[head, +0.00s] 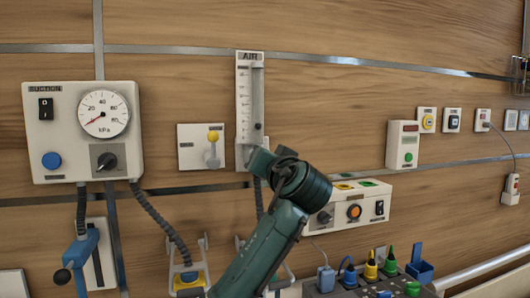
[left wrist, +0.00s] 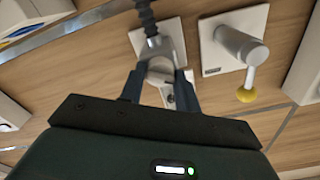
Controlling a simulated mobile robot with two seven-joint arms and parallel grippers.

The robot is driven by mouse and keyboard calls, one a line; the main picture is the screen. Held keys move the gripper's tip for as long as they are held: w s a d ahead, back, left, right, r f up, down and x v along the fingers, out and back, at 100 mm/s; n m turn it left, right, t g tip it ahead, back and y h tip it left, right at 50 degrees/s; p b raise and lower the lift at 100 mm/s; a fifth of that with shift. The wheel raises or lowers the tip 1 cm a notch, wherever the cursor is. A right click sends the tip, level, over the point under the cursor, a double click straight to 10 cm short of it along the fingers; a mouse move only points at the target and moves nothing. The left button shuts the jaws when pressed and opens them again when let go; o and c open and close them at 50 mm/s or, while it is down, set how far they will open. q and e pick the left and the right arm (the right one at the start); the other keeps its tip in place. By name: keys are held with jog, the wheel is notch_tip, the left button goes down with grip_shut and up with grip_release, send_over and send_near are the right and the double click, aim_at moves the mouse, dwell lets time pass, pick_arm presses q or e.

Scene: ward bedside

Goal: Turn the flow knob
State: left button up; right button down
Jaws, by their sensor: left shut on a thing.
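The AIR flowmeter (head: 243,105) is a tall white scale plate with a clear tube on the wooden wall. My left gripper (head: 262,160) is at its lower end, and my arm hides the flow knob in the head view. In the left wrist view, the two dark fingers of my left gripper (left wrist: 160,84) are shut on a pale round part, the flow knob (left wrist: 160,66), with a dark ribbed hose just beyond it. The knob's turn position cannot be told. My right gripper is not in view.
A yellow-tipped lever on a white plate (head: 187,155) is close left of the flowmeter. The suction unit (head: 65,125) with its dial is farther left. A white box with an orange knob (head: 372,198) is right of my arm. Coloured connectors (head: 371,268) stand below right.

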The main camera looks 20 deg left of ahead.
pick_arm(q)
jog(key=m+p, duration=0.5)
jog(key=m, duration=0.1)
jog(key=shift+p, duration=0.3)
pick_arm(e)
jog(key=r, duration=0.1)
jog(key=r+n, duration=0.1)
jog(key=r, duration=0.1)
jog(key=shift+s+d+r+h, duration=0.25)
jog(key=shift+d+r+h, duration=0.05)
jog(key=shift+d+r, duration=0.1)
pick_arm(q)
jog(key=shift+f+m, duration=0.15)
jog(key=shift+m, duration=0.25)
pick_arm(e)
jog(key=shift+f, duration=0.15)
pick_arm(q)
jog(key=o, duration=1)
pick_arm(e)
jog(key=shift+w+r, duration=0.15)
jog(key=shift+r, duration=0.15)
